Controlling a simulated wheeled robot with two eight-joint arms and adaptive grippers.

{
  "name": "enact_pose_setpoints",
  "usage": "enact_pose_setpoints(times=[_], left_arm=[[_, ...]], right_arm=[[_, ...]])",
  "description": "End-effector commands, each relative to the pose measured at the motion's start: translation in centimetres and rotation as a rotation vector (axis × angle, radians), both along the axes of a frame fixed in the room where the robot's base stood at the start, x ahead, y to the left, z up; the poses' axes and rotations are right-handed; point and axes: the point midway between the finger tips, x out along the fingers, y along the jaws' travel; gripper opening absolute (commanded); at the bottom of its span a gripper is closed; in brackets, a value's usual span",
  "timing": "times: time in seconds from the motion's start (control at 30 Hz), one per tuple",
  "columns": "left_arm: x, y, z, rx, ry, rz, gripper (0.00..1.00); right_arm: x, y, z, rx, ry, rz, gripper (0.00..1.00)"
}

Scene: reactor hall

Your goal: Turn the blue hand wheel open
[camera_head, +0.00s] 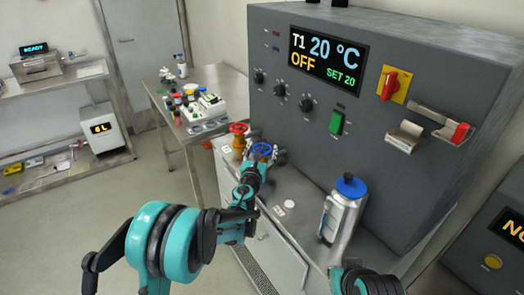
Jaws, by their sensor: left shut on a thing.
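The blue hand wheel (262,151) is on a valve on the bench top, left of the big grey cabinet. My left gripper (264,161) is at the wheel, shut on it. Its fingers hide the wheel's near and right side, and the exact finger contact is too small to make out. A red hand wheel (239,128) on a brass valve is just left of and behind the blue one. Part of my right arm shows at the bottom edge; its gripper does not show.
A silver flask with a blue cap (343,208) stands on the bench right of my left gripper. The grey cabinet (340,130) rises behind, its display reading T1 20 °C, OFF, SET 20. A side table (204,77) with small items stands behind left. Floor at left is clear.

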Motion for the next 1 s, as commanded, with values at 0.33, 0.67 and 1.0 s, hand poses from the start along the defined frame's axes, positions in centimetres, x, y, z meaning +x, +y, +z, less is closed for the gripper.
enact_pose_setpoints(times=[0.33,0.67,1.0], left_arm=[[0.05,-0.47,0.04,-0.001,0.000,0.323,0.39],[0.16,-0.35,0.11,0.000,0.000,0.636,0.39],[0.16,-0.19,0.15,0.001,-0.001,0.901,0.39]], right_arm=[[0.00,0.00,0.03,0.000,0.000,0.000,0.00],[0.00,0.00,0.41,0.000,0.000,0.000,0.00],[0.00,0.00,0.96,0.000,0.000,0.000,0.00]])
